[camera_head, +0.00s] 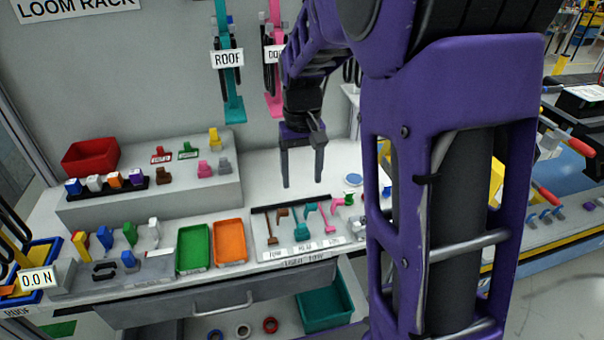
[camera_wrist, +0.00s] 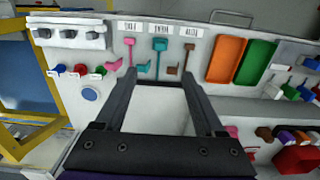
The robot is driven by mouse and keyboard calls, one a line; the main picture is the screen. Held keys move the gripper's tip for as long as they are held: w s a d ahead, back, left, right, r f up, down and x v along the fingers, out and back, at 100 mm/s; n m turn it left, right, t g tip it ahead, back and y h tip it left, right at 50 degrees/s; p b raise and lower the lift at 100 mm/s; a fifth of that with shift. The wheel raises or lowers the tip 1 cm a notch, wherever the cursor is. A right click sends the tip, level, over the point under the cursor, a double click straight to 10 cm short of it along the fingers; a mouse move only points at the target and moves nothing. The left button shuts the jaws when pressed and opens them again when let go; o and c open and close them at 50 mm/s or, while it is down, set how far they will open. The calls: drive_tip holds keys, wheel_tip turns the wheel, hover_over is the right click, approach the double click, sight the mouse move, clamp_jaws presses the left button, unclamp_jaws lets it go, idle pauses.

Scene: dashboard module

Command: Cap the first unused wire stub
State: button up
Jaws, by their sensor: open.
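My gripper (camera_head: 302,184) is open and empty, pointing down above the back of the light worktop. In the wrist view its two fingers (camera_wrist: 160,76) are apart with bare surface between them. Brown (camera_head: 271,228), teal (camera_head: 305,222) and pink (camera_head: 336,216) pieces lie in a labelled row on the panel in front of it. I cannot tell which piece is a wire stub or a cap. My arm hides the panel's right side in the head view.
A green tray (camera_head: 193,248) and an orange tray (camera_head: 229,242) lie left of the row. Coloured connectors stand farther left. A raised step (camera_head: 150,203) holds a red bin (camera_head: 91,158). Teal (camera_head: 228,75) and pink (camera_head: 272,70) strips hang on the rack behind.

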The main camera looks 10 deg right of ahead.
sight(302, 225)
drive_tip(key=shift+f+m, duration=0.25)
drive_tip(key=shift+m, duration=0.25)
drive_tip(key=c, duration=0.5)
drive_tip(key=f+m, duration=0.1)
drive_tip(key=m, duration=0.2)
drive_tip(key=shift+f, duration=0.15)
drive_tip(key=c, duration=0.4)
wheel_tip(302, 225, down, 2)
drive_tip(key=m, duration=0.5)
drive_tip(key=shift+a+f+m+p, duration=0.1)
drive_tip(key=shift+f+m+p, duration=0.2)
drive_tip(key=shift+m, duration=0.1)
clamp_jaws()
wheel_tip(302, 225, down, 2)
drive_tip(key=m, duration=0.6)
drive_tip(key=shift+f, duration=0.2)
drive_tip(key=shift+f+m, duration=0.3)
drive_tip(key=shift+f, duration=0.05)
wheel_tip(302, 225, down, 5)
drive_tip(key=b, duration=0.5)
drive_tip(key=shift+f, duration=0.2)
